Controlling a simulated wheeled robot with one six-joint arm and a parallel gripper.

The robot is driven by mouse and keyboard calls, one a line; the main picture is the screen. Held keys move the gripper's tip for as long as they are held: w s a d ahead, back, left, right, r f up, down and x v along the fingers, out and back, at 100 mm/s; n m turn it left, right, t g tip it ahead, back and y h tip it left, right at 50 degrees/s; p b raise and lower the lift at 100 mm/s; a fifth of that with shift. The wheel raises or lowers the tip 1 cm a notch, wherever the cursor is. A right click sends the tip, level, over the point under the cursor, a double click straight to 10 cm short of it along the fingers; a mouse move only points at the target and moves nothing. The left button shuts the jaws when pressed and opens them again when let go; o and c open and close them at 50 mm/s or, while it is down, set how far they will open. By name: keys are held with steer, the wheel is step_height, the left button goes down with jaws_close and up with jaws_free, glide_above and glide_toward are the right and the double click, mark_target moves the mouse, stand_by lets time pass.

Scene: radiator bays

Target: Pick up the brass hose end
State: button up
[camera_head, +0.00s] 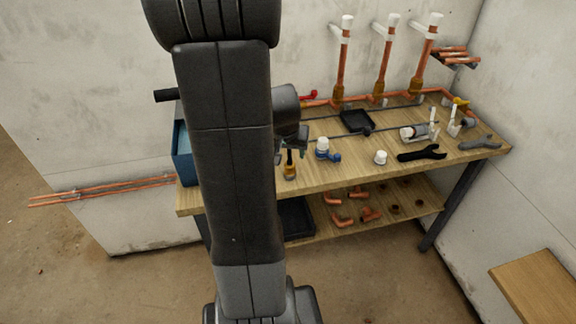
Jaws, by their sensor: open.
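My gripper (291,147) is partly in view beside my dark arm, above the front left part of the wooden workbench (330,182); it is small in the picture. A small upright brass-and-dark piece (290,168) stands on the bench just below it. It may be the brass hose end, but I cannot tell for sure, nor whether the gripper touches it. My arm hides the bench left of it.
A blue-and-white valve (326,151), a white cap (380,157), a black wrench (422,154) and a black tray (357,121) lie on the bench. Copper pipes (383,62) rise behind. Several copper fittings (342,221) lie on the lower shelf. A blue bin (182,155) is at left.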

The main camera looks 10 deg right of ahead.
mark_target(289, 165)
steer(key=x, duration=0.4)
steer(key=shift+s+x, duration=0.2)
steer(key=shift+x, duration=0.75)
steer(key=shift+s+x, duration=0.15)
steer(key=shift+x, duration=0.85)
steer(key=shift+b+x, duration=0.3)
steer(key=shift+x, duration=0.55)
steer(key=shift+a, duration=0.1)
steer(key=c, duration=0.9)
